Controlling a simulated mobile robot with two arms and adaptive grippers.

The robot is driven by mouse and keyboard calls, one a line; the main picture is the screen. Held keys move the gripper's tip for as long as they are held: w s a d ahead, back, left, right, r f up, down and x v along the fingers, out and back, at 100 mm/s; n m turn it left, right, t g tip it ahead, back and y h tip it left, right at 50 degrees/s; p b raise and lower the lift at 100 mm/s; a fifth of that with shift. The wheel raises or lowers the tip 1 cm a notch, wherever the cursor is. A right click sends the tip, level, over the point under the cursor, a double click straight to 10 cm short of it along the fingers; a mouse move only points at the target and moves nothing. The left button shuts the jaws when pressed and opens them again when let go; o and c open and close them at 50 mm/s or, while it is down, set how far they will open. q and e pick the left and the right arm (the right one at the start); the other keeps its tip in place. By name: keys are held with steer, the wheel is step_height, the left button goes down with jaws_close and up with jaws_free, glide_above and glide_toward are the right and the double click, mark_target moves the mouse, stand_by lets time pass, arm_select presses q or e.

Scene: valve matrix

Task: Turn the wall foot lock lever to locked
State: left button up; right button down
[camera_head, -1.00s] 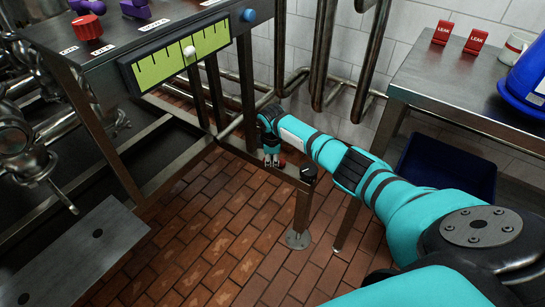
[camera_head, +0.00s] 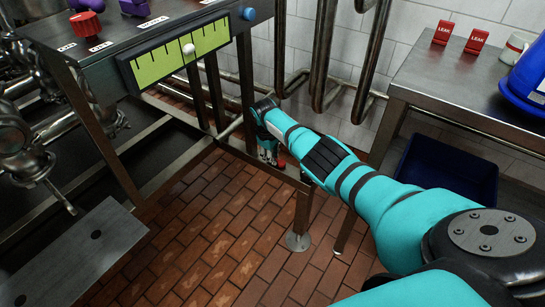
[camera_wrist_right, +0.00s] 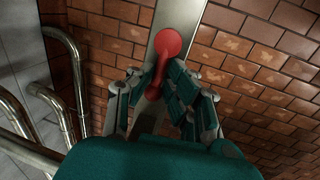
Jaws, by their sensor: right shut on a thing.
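The foot lock lever shows in the right wrist view as a red lever (camera_wrist_right: 167,44) with a round end, set on a narrow metal rail (camera_wrist_right: 176,14). My right gripper (camera_wrist_right: 156,80) is shut on the lever's narrow part; the round end sticks out beyond the fingertips. In the head view my right gripper (camera_head: 268,153) reaches down to the low rail of the metal frame, and only a small red piece of the lever (camera_head: 281,164) shows beside the fingers. The fingers hide the rest of it. My left gripper is not in view.
A panel with a yellow-green scale (camera_head: 180,55) hangs above and left of the gripper. Vertical pipes (camera_head: 322,50) stand behind. A metal table (camera_head: 440,70) with red LEAK tags is at right, a dark blue bin (camera_head: 450,165) below it.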

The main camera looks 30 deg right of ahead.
steer(key=shift+d, duration=0.1)
stand_by(0.3)
steer(key=c, duration=1.4)
jaws_free()
steer(key=shift+r, duration=0.1)
steer(key=r, duration=0.4)
steer(key=a+r, duration=0.1)
steer(key=r, duration=0.3)
steer(key=a+r, duration=0.1)
steer(key=r, duration=0.2)
steer(key=shift+s+r, duration=0.35)
steer(key=shift+r, duration=0.05)
